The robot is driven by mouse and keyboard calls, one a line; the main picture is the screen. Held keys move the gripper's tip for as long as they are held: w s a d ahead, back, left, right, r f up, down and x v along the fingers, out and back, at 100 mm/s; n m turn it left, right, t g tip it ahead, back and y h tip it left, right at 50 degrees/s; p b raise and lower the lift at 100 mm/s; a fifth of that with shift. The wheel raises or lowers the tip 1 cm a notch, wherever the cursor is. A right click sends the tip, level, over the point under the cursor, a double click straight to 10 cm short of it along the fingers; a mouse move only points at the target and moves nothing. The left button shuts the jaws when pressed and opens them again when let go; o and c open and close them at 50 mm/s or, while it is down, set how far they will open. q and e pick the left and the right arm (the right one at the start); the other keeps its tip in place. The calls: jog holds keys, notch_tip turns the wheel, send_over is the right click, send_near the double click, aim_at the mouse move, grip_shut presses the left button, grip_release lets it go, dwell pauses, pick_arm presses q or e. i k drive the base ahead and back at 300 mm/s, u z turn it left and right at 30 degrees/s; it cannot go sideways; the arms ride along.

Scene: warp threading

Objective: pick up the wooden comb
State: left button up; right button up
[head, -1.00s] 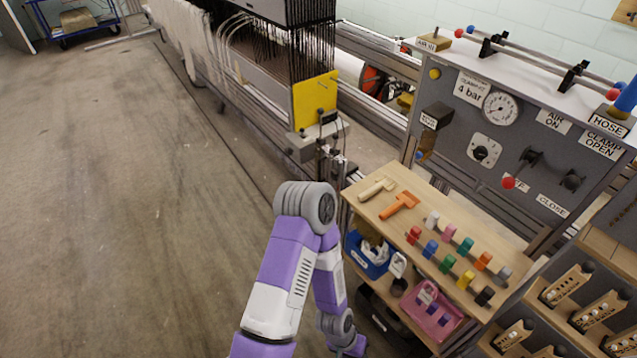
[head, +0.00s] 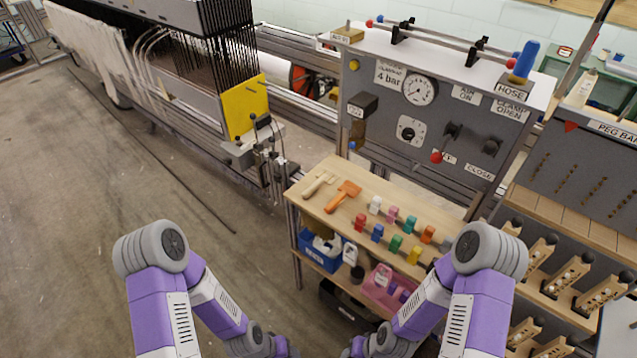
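A pale, wood-coloured comb-like tool (head: 318,183) lies flat near the left back corner of the wooden bench top (head: 330,228). An orange tool of similar T shape (head: 343,196) lies just to its right, apart from it. Nothing covers either one; their teeth are too small to make out. Both my arms reach down to the bottom edge of the head view, in front of the bench. My grippers are below the picture, so what they do is hidden. Neither tool is held.
Several coloured pegs (head: 377,233) stand on the bench, right of the tools. A blue bin (head: 318,254) and pink bin (head: 381,291) sit on the shelf below. A grey control panel (head: 420,120) rises behind. The loom (head: 215,110) stands back left; the left floor is clear.

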aim_at(322, 177)
jog(key=u, duration=1.5)
jog(key=i, duration=2.55)
jog(key=z, duration=3.85)
